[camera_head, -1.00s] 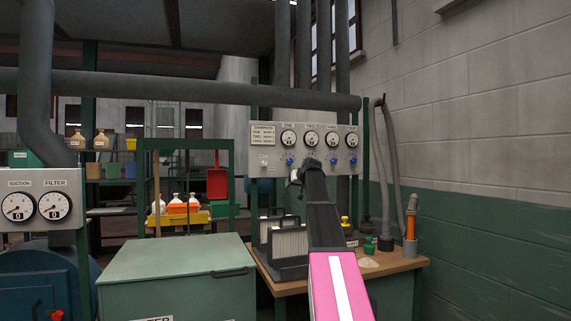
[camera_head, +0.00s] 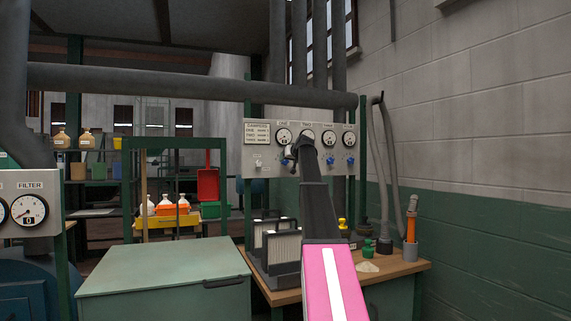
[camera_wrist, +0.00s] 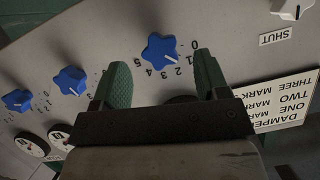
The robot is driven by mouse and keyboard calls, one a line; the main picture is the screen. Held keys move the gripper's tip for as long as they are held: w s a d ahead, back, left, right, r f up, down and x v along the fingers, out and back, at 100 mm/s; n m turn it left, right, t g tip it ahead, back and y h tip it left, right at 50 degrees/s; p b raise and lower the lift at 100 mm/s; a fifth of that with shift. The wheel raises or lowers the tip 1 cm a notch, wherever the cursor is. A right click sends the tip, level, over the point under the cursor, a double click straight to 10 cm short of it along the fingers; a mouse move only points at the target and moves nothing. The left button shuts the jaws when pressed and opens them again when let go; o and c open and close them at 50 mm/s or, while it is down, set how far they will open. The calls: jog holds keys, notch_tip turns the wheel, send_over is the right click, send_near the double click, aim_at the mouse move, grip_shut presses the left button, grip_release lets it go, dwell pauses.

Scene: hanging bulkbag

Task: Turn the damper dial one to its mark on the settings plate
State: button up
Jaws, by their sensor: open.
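Damper dial one (camera_wrist: 161,51) is a blue lobed knob on a grey panel, with a scale from 0 to 5 around it. Its white pointer line seems to lie near the 1. In the wrist view, which is upside down, my gripper (camera_wrist: 161,65) is open, one finger on each side of the dial, with gaps to it. The settings plate (camera_wrist: 287,102) lists DAMPERS ONE, TWO and THREE with marks; the mark numbers are not readable. In the head view the plate (camera_head: 257,134) is at the panel's upper left, and my gripper (camera_head: 291,153) partly hides dial one (camera_head: 284,162).
Two more blue dials (camera_wrist: 69,81) (camera_wrist: 18,100) and round gauges (camera_head: 329,139) share the panel. A white switch marked SHUT (camera_wrist: 292,9) is near the plate. Filters (camera_head: 276,245) and green-topped items stand on the bench below. A green cabinet (camera_head: 165,268) is at front left.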

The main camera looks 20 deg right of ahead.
aim_at(286, 161)
jog(key=shift+x, duration=2)
jog(key=c, duration=0.9)
jog(key=shift+m, duration=0.3)
jog(key=m+y, duration=0.2)
jog(key=m, duration=0.1)
jog(key=shift+y, duration=0.3)
jog(key=m+t+y, duration=0.1)
jog(key=m+y, duration=0.1)
jog(key=m, duration=0.2)
jog(key=shift+m, duration=0.3)
jog(key=o, duration=0.9)
